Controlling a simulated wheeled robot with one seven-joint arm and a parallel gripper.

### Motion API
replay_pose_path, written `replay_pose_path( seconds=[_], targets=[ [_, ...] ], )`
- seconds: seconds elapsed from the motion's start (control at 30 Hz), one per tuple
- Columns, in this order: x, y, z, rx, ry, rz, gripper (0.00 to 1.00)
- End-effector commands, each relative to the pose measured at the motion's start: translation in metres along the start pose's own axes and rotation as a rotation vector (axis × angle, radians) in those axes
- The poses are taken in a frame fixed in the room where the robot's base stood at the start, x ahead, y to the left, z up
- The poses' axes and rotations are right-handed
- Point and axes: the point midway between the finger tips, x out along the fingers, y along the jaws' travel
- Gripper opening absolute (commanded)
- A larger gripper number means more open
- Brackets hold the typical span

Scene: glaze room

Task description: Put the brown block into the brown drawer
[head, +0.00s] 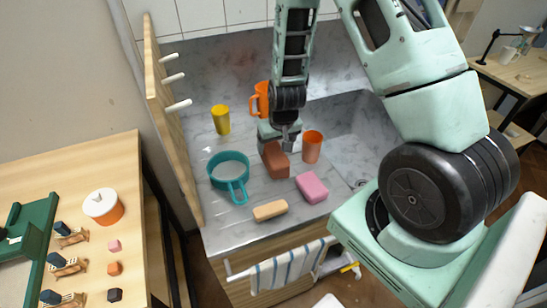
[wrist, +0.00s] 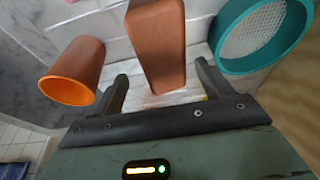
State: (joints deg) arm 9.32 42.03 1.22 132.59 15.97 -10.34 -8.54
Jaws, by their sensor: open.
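The brown block (head: 275,160) stands on the grey marble counter, directly below my gripper (head: 281,140) in the head view. In the wrist view the brown block (wrist: 158,40) shows with its near end between the two fingers of my gripper (wrist: 162,80). The fingers are open, with a gap on each side of the block. I cannot tell how far down they reach along it. No clearly brown drawer shows; a wooden front (head: 245,290) lies under the counter edge, partly covered by a striped towel.
An orange cup (head: 312,147) stands close right of the block, beside the sink (head: 350,130). A teal sieve (head: 228,168) is to the left. A pink block (head: 312,187) and a tan block (head: 270,210) lie in front. An orange mug (head: 262,98) and yellow cup (head: 221,120) stand behind.

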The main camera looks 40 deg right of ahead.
Motion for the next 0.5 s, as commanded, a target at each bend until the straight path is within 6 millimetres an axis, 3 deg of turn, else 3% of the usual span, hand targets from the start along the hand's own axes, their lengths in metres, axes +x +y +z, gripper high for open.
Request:
replay_pose_path(
  seconds=[0.27, 0.5],
  targets=[
    [0.013, -0.002, 0.001, -0.001, -0.003, 0.000, 0.78],
    [0.039, -0.007, 0.004, 0.000, -0.002, 0.000, 0.78]
  ],
)
